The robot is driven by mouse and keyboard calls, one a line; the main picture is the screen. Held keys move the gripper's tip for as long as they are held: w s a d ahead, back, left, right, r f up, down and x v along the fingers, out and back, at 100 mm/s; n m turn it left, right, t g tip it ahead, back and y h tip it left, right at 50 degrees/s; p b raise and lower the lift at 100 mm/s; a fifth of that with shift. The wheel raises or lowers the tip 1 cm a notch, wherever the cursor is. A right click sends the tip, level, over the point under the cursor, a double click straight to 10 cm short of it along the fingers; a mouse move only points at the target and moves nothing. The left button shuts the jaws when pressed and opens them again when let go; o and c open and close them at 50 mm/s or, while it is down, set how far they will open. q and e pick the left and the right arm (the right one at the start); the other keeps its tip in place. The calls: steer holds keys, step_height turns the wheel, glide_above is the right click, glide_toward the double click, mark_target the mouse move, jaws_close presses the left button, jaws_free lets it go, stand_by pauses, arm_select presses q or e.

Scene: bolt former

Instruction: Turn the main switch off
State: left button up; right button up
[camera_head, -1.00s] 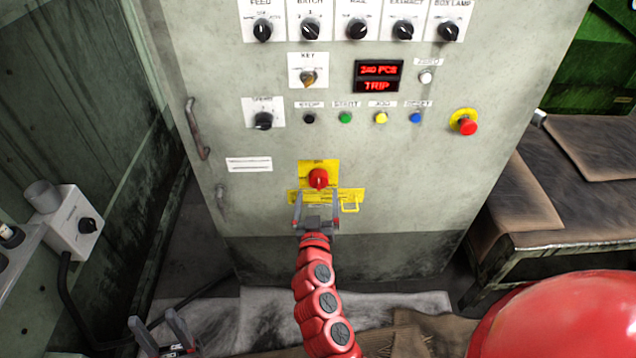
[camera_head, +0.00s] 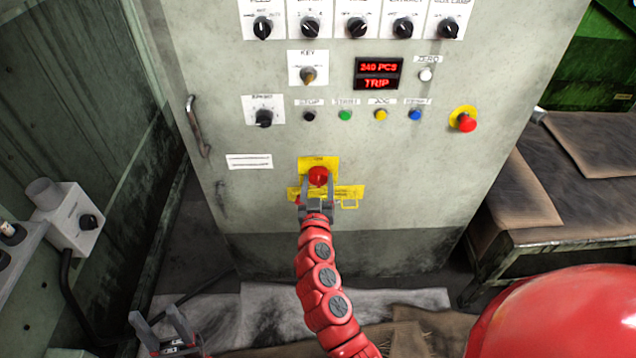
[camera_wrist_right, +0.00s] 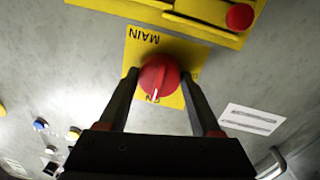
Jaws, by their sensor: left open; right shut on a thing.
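The main switch is a red round knob (camera_head: 318,175) on a yellow plate (camera_head: 318,161), low on the grey cabinet front. In the right wrist view the knob (camera_wrist_right: 160,78) shows upside down, its white mark at the partly hidden ON label. My right gripper (camera_head: 318,183) has one finger on each side of the knob and is shut on it; its fingers (camera_wrist_right: 160,95) also flank the knob in the wrist view. My left gripper (camera_head: 163,326) is open and empty at the lower left, away from the cabinet.
A yellow hasp (camera_head: 349,192) sits just below the switch, with a red round part (camera_wrist_right: 240,17) on it. Above are several buttons, a red emergency stop (camera_head: 466,122) and a display (camera_head: 378,75) reading TRIP. A bench (camera_head: 570,190) stands right, a grey switch box (camera_head: 75,220) left.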

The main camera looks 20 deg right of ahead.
steer(key=shift+c, duration=1.4)
steer(key=n+b, duration=0.1)
steer(key=n, duration=0.2)
steer(key=shift+f+b, duration=0.1)
steer(key=shift+b, duration=0.25)
steer(key=n+b, duration=0.1)
steer(key=n, duration=0.3)
steer(key=shift+n+t, duration=0.3)
steer(key=shift+n, duration=0.1)
steer(key=n, duration=0.4)
steer(key=shift+n, duration=0.4)
steer(key=n+y+p, duration=0.1)
steer(key=n, duration=0.5)
steer(key=shift+d, duration=0.1)
